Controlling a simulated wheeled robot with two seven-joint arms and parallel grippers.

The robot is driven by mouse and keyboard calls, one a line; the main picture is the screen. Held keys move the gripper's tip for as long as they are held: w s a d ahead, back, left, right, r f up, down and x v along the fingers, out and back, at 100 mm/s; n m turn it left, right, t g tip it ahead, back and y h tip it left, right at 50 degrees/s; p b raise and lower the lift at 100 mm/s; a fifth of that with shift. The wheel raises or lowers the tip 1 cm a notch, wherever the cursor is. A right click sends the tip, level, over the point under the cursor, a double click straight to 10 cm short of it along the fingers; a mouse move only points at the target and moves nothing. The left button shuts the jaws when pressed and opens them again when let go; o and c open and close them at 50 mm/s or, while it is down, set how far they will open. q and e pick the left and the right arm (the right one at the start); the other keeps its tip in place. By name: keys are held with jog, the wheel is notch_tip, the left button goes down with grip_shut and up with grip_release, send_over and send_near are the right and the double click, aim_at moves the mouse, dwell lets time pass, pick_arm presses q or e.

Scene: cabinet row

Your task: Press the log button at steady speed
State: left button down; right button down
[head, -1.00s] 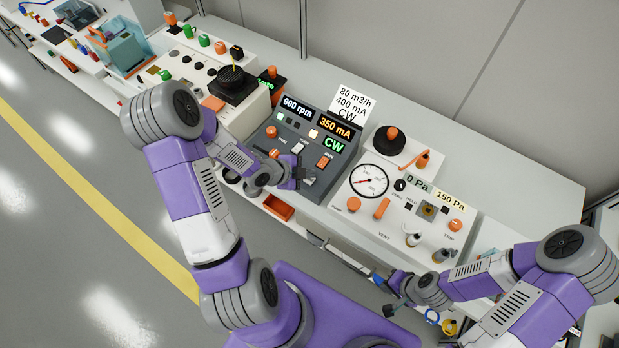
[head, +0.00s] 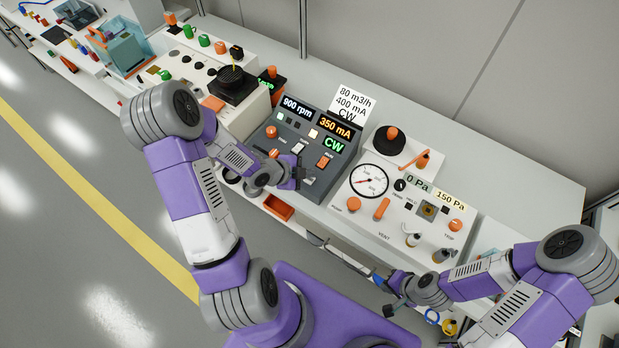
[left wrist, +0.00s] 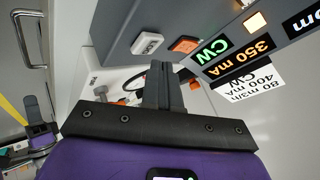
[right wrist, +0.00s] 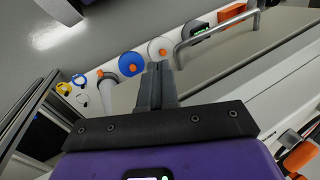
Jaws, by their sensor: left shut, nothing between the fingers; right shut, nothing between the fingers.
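In the head view I cannot pick the button out clearly next to my gripper. My left gripper (head: 301,174) is shut and empty at the console's lower front. In the left wrist view its fingertips (left wrist: 160,68) appear just below the button, and a gap seems to remain. My right gripper (head: 388,310) is shut and empty, low in front of the bench; its fingers (right wrist: 156,68) touch nothing visible.
The dark console (head: 312,188) carries lit displays, an orange knob (head: 271,131) and rocker switches. A white panel (head: 350,187) with a gauge and orange controls stands to its right. A beige box (head: 190,66) with several knobs is to the left. An orange bin (head: 279,207) sits below.

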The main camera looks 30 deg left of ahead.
aim_at(307, 181)
pick_arm(q)
jog(key=shift+f+b, duration=0.35)
jog(key=shift+f, duration=0.05)
jog(key=shift+f+b, duration=0.45)
dwell(0.6)
jog(key=shift+r, duration=0.15)
jog(key=shift+r+p, duration=0.75)
notch_tip(307, 181, up, 5)
jog(key=p, duration=0.4)
dwell(0.3)
dwell(0.6)
